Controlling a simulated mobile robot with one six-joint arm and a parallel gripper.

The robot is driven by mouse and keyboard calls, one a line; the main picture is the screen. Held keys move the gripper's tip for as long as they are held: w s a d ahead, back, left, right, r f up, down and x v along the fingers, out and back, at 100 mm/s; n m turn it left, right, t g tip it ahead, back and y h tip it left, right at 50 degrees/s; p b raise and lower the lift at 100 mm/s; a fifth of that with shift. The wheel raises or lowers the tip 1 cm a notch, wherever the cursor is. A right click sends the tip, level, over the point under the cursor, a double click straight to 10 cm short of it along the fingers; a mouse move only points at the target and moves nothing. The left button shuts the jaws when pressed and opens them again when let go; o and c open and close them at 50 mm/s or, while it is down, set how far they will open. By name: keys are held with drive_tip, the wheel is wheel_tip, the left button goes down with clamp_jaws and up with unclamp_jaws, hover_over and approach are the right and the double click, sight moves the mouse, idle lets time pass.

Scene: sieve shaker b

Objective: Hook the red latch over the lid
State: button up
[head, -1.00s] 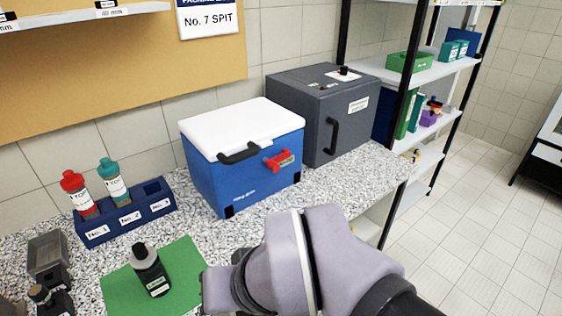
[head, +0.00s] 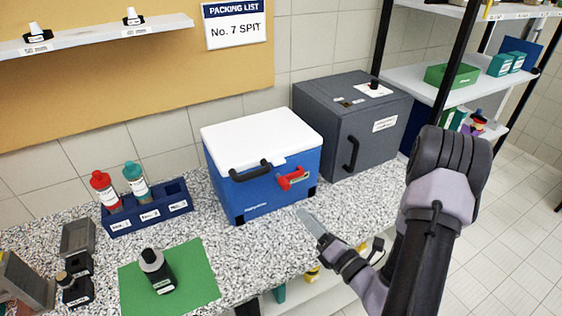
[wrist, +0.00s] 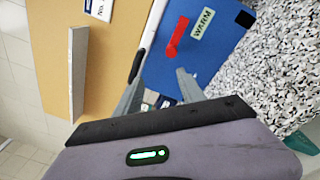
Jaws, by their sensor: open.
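A blue cool box (head: 245,188) with a white lid (head: 260,130) stands on the speckled counter. The lid lies flat on the box. The red latch (head: 290,178) is on the upper front of the box, right of a black handle (head: 250,171). Its exact position against the lid edge is hard to tell. In the wrist view, the red latch (wrist: 177,36) lies on the blue face beside a WARM label (wrist: 202,24). My gripper (head: 308,220) is open and empty, in front of the box and below the latch. Its two fingers show in the wrist view (wrist: 160,82), apart from the latch.
A dark grey cabinet (head: 335,150) stands close right of the box. On the left are a blue rack (head: 150,213) with red-capped and teal-capped bottles, and a black bottle (head: 157,270) on a green mat (head: 200,277). The counter (head: 225,245) before the box is clear.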

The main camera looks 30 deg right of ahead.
sight(288, 188)
drive_tip(key=shift+m+h, duration=0.7)
drive_tip(key=shift+h, duration=0.1)
drive_tip(key=w+b, duration=0.2)
drive_tip(key=w, duration=0.3)
drive_tip(key=w+f+b, duration=0.1)
drive_tip(key=w+b, duration=0.1)
drive_tip(key=w, duration=0.4)
drive_tip(key=w+d+b, duration=0.1)
drive_tip(key=w+b, duration=0.1)
drive_tip(key=w, duration=0.3)
drive_tip(key=shift+w+f, duration=0.2)
drive_tip(key=shift+w, duration=0.2)
clamp_jaws()
